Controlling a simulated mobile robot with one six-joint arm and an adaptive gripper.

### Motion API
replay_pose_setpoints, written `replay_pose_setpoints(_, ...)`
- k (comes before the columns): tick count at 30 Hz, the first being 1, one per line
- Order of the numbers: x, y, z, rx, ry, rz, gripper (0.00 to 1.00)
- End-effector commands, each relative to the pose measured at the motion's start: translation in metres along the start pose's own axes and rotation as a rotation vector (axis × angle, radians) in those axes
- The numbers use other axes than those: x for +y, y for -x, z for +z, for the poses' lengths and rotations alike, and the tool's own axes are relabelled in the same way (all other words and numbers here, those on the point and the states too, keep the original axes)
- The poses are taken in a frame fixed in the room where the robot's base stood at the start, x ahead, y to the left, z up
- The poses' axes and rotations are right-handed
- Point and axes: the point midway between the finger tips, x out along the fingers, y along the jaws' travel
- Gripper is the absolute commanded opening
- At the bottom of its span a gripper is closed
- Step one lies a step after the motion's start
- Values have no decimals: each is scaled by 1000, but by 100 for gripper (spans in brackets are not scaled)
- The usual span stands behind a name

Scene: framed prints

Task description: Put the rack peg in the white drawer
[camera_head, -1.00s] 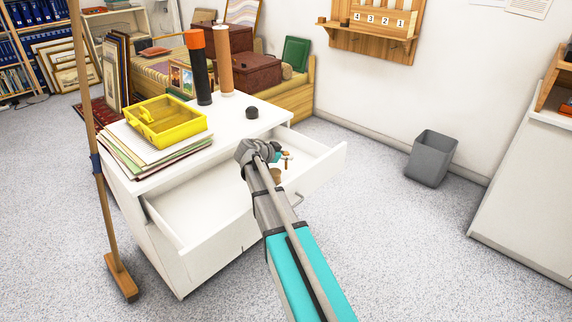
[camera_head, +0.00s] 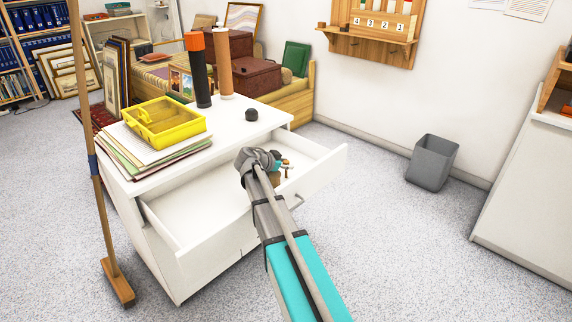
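The white drawer (camera_head: 190,212) is pulled open from the front of a white cabinet (camera_head: 190,155). My gripper (camera_head: 277,167) is over the right part of the drawer, seen from behind; my wrist hides its fingertips. A small brown, orange-tipped piece (camera_head: 287,166) shows just beyond the gripper, with a brown wooden piece (camera_head: 275,181) below it. I cannot tell if either is the rack peg, or whether they are held or lie in the drawer. The left part of the drawer looks empty.
On the cabinet top are a yellow box (camera_head: 165,122) on papers, two tall tubes (camera_head: 200,75) and a black knob-like piece (camera_head: 251,115). A broom (camera_head: 100,190) leans at left. A grey bin (camera_head: 432,162) stands right, below a numbered wooden wall rack (camera_head: 375,33).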

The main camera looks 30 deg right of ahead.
Motion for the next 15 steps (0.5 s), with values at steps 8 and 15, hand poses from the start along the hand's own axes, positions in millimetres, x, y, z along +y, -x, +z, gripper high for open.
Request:
replay_pose_setpoints(8, 0, 0, 0, 0, 0, 0, 67)
replay_pose_setpoints(15, 0, 1, -1, 0, 0, 0, 67)
